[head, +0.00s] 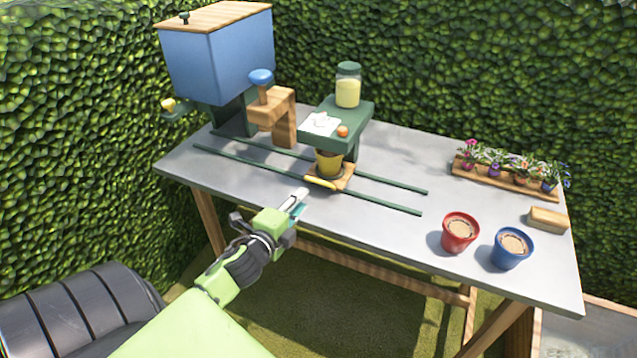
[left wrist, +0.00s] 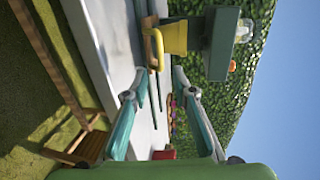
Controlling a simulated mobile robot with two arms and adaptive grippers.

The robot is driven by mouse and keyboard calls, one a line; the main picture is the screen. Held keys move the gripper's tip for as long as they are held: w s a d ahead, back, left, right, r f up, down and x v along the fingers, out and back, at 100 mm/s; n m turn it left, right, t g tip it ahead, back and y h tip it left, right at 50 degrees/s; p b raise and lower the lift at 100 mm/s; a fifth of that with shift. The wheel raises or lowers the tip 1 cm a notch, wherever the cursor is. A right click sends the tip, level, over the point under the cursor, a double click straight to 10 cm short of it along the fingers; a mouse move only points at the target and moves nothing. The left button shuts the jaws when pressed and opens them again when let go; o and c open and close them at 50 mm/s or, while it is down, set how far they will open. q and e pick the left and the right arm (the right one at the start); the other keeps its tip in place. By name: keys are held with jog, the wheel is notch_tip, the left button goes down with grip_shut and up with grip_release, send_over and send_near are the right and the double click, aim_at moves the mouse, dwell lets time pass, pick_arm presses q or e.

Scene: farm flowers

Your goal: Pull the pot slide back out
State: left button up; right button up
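The pot slide is a small wooden platform (head: 343,182) with a yellow handle (head: 320,183) on its front edge; the handle also shows in the left wrist view (left wrist: 153,50). A yellow pot (head: 328,164) stands on the slide, partly under a green stand (head: 345,130). The slide sits across two green rails (head: 385,202). My right gripper is not in view.
A blue hopper (head: 215,65) and a wooden post with a blue knob (head: 261,77) stand at the back left. A jar (head: 347,86) sits on the stand. A red pot (head: 460,231), a blue pot (head: 511,247) and a flower planter (head: 510,177) occupy the right side.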

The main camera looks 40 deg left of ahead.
aim_at(318, 183)
pick_arm(q)
jog(key=x, duration=1.2)
jog(key=shift+w+f, duration=0.15)
jog(key=shift+d, duration=0.1)
grip_shut()
